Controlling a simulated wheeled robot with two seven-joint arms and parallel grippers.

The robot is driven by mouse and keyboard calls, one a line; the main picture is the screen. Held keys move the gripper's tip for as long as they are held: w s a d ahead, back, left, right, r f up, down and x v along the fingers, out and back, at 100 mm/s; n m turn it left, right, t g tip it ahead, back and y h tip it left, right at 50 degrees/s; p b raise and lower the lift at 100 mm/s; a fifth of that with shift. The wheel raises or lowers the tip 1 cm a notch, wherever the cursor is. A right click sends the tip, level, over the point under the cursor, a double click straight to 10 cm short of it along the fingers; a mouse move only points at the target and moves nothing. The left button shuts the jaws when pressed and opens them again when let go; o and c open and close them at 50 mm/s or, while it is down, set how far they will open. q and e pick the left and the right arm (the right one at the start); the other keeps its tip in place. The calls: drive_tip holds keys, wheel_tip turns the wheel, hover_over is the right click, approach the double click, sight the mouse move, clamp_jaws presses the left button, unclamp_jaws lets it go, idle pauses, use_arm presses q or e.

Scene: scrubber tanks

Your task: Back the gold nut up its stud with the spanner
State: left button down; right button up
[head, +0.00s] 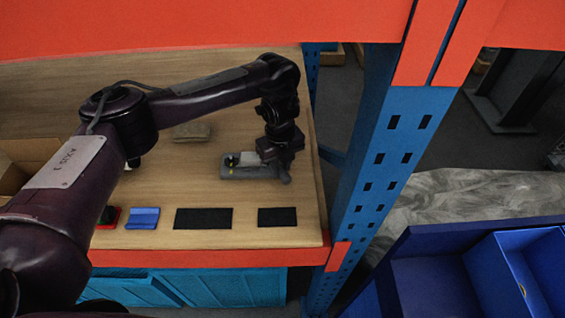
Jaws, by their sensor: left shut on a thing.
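My left arm reaches in from the left over a wooden shelf board. Its gripper (275,160) points down at the right part of the board and is shut on what looks like the spanner, mostly hidden by the jaws. A grey block (240,174) lies flat under and to the left of the gripper. A small dark stud-like part (231,160) stands on the block's left end. The gold nut is too small to tell apart there. Whether the spanner sits around the nut cannot be seen. My right gripper is not in view.
Two black pads (203,219), a blue block (143,218) and a red-and-black item (108,217) line the front edge. A tan-grey object (192,131) lies behind. A cardboard box (28,155) is at left. A blue rack post (385,150) stands right of the board.

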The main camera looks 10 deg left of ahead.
use_arm(q)
drive_tip(key=shift+a, duration=0.1)
drive_tip(key=shift+r, duration=0.15)
drive_tip(key=shift+r+p, duration=0.15)
drive_tip(key=shift+p, duration=0.15)
drive_tip(key=shift+r+p, duration=0.45)
drive_tip(key=shift+p, duration=0.05)
drive_tip(key=shift+r, duration=0.1)
drive_tip(key=shift+r+p, duration=0.8)
drive_tip(key=shift+p, duration=0.15)
